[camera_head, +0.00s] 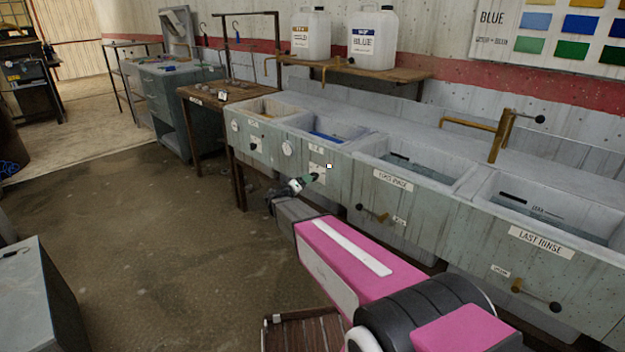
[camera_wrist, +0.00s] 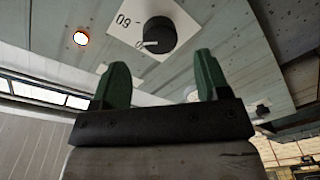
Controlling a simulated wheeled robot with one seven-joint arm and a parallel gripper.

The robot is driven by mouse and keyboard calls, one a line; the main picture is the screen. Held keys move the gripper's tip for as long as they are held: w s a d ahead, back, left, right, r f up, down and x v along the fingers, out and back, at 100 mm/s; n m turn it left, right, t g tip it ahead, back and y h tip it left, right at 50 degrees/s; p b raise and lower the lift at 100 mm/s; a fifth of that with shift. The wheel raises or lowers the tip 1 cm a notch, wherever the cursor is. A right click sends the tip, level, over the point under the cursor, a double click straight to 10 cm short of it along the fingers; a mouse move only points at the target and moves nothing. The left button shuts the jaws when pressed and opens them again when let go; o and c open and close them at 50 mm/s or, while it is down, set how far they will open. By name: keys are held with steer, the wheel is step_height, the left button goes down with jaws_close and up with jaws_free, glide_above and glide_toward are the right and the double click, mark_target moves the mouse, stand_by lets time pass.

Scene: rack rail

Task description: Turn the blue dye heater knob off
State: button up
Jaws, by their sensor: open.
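The black heater knob (camera_wrist: 160,34) sits on a white dial plate (camera_wrist: 128,28) on the front of a grey tank. A pale pointer mark shows on the knob's lower left, and the plate carries the figures "60". An orange-red light (camera_wrist: 81,38) glows to the left of the plate in the wrist view. My gripper (camera_wrist: 160,66) is open and empty, its green fingers spread below the knob in that view and apart from it. In the head view my gripper (camera_head: 313,179) is in front of the panel of the blue-liquid basin (camera_head: 352,137); the knob is not clear there.
Another basin (camera_head: 243,107) with its own controls is to the left. The first-rinse basin (camera_head: 408,183) and last-rinse basin (camera_head: 540,242) are to the right, with projecting valve handles (camera_head: 372,213). A wooden table (camera_head: 207,97) stands farther left.

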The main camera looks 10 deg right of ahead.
mark_target(314, 176)
steer(key=x, duration=0.6)
steer(key=c, duration=0.9)
